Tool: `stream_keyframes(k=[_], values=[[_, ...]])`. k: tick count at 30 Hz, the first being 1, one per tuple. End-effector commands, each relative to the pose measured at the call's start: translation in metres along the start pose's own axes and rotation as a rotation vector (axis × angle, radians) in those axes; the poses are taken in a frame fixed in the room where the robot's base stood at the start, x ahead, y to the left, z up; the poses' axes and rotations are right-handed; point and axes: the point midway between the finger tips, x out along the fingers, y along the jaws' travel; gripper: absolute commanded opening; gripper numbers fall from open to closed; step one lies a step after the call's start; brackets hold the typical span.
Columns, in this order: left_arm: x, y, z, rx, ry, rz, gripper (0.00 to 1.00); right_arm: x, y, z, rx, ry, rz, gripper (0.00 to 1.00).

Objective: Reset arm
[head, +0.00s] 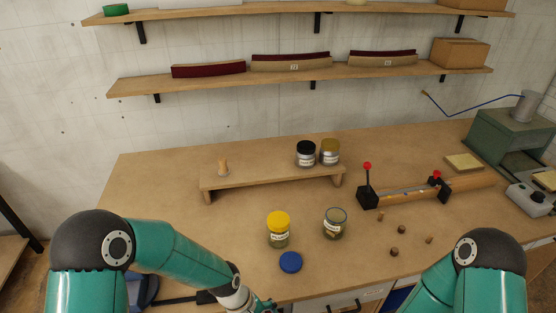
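My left arm comes in from the left and bends down to the bottom edge. Only part of my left gripper (262,304) shows there, at the table's front edge, and its fingers are too cut off to tell open from shut. My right arm's teal elbow shows at the lower right, but its gripper is out of the picture. On the wooden table (150,190) stand a yellow-lidded jar (278,230) and an open glass jar (335,223). A blue lid (290,262) lies in front of them, just above my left gripper.
A clamp with red knobs (400,190) and several small brown pieces (394,252) lie right. A green machine (505,135) stands far right.

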Motion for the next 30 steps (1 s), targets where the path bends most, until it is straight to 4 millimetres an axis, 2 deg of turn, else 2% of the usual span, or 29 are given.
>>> stream_keyframes(k=[1, 6, 15, 18, 21, 27, 30], values=[[0.015, -0.024, 0.000, 0.061, -0.013, 0.014, 0.94, 0.000, 0.000, 0.000, 0.000, 0.000, 0.000, 0.98], [0.043, -0.077, 0.004, 0.277, 0.007, 0.072, 0.94, 0.000, 0.000, 0.000, 0.000, 0.000, 0.000, 0.98], [0.059, -0.145, 0.019, 0.537, 0.078, 0.090, 0.94, 0.000, 0.000, 0.000, 0.000, 0.000, 0.000, 0.98], [0.088, -0.148, 0.009, 0.549, 0.086, 0.092, 0.94, 0.029, 0.010, 0.000, 0.000, 0.000, 0.000, 0.98], [0.108, -0.152, 0.004, 0.549, 0.085, 0.092, 0.94, 0.049, 0.018, 0.000, 0.000, -0.001, 0.000, 0.98], [0.144, -0.158, -0.005, 0.549, 0.086, 0.092, 0.94, 0.084, 0.030, -0.001, 0.000, 0.000, 0.000, 0.98], [0.153, -0.160, -0.007, 0.549, 0.086, 0.092, 0.94, 0.093, 0.034, -0.001, 0.000, 0.000, 0.000, 0.98]])
